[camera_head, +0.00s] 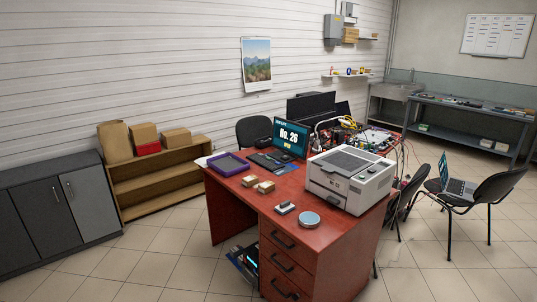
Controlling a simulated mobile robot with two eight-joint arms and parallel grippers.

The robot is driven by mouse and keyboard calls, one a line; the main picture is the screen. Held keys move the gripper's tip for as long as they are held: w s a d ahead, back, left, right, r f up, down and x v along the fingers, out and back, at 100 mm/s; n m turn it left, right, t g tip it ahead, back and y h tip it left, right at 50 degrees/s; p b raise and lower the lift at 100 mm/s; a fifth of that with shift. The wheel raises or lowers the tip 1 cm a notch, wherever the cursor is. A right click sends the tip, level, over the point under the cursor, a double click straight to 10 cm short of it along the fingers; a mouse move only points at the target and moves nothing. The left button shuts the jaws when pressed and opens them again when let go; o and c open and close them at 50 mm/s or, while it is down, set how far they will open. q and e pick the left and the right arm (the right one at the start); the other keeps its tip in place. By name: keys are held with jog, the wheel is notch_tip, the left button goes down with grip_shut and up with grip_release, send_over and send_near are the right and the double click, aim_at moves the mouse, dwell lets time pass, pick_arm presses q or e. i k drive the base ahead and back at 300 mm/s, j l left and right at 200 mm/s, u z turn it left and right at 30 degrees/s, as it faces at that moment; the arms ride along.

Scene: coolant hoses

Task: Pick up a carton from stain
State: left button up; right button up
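Several brown cartons sit on top of a low wooden shelf at the left: a tall one (115,142), a middle one (143,133) above a red item (148,149), and a right one (176,138). Two small tan box-like items, one at the back (249,180) and one in front (264,187), lie on the red desk (283,262); I cannot tell whether they are cartons. I cannot make out a stain anywhere. Neither of my grippers is in view.
The wooden shelf (158,187) stands beside dark cabinets (50,215). The desk carries a purple tray (232,175), a monitor (291,137), a printer (349,180) and a round disc (309,218). Chairs stand at the right. Tiled floor (150,265) is clear left of the desk.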

aim_at(266, 187)
jog(key=i+j+z, duration=0.2)
jog(key=i+j, duration=0.7)
jog(key=i+j+z, duration=0.2)
jog(key=i+j, duration=0.7)
jog(key=j, duration=0.15)
jog(key=i+j, duration=0.15)
jog(key=i, duration=0.3)
jog(key=i+j+z, duration=0.15)
jog(key=i, duration=0.35)
